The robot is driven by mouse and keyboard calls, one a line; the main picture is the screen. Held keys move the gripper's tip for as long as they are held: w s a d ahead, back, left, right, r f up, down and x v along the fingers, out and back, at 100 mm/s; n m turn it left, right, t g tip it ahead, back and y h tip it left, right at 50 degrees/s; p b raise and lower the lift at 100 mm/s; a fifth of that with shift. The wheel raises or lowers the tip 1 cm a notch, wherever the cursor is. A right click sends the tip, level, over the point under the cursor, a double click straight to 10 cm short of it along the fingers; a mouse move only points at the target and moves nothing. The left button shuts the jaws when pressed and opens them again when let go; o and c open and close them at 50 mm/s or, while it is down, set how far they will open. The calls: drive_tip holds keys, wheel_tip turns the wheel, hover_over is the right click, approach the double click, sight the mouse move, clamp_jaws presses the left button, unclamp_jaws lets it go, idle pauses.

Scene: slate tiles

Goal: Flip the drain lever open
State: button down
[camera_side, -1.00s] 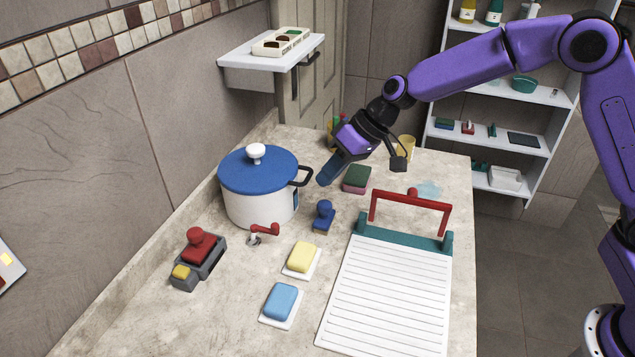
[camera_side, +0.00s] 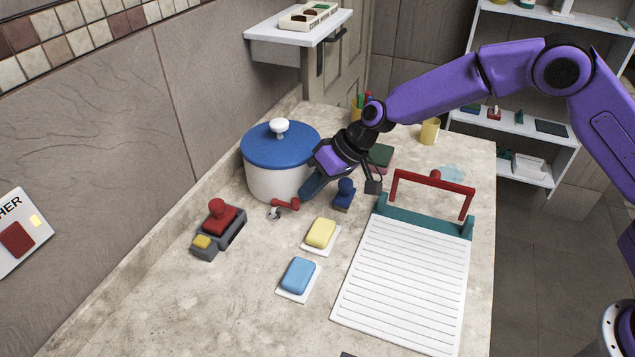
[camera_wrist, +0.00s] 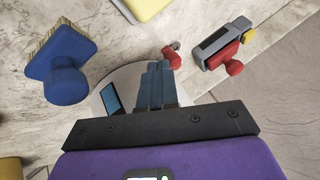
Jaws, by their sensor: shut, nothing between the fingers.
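The drain lever (camera_side: 286,204) is a small red handle on a metal valve (camera_side: 273,214) that stands on the counter in front of the pot. The handle lies low and points right, toward my gripper. In the wrist view the lever (camera_wrist: 172,56) shows just beyond the fingertips, partly covered by them. My gripper (camera_side: 303,196) is shut and empty, its blue fingers pointing down-left beside the red end of the lever. The shut fingers also show in the wrist view (camera_wrist: 154,70). I cannot tell whether they touch the lever.
A white pot (camera_side: 262,182) with a blue lid (camera_side: 268,147) stands close behind. A blue-handled brush (camera_side: 345,193) is right of the fingers. A yellow sponge (camera_side: 321,233), blue sponge (camera_side: 298,275) and red press in a grey holder (camera_side: 219,220) lie nearer. A white ribbed board (camera_side: 405,280) is right.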

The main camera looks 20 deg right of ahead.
drive_tip(key=shift+s+a+m+t+h, duration=0.15)
drive_tip(key=shift+s+a+m+t, duration=0.15)
drive_tip(key=shift+m, duration=0.25)
drive_tip(key=shift+s+a+m+t+h, duration=0.15)
drive_tip(key=shift+s+m+t, duration=0.2)
drive_tip(key=shift+m, duration=0.2)
idle(0.6)
drive_tip(key=shift+s+a+m, duration=0.2)
drive_tip(key=shift+s+m, duration=0.1)
drive_tip(key=shift+m, duration=0.2)
drive_tip(key=shift+s+a, duration=0.75)
drive_tip(key=shift+a, duration=0.15)
drive_tip(key=shift+s+a, duration=0.25)
drive_tip(key=shift+a, duration=0.35)
drive_tip(key=shift+s+a, duration=0.2)
drive_tip(key=shift+a, duration=0.4)
drive_tip(key=shift+w, duration=0.15)
drive_tip(key=shift+w+d+t, duration=0.25)
drive_tip(key=shift+w+d, duration=0.15)
drive_tip(key=shift+w, duration=0.25)
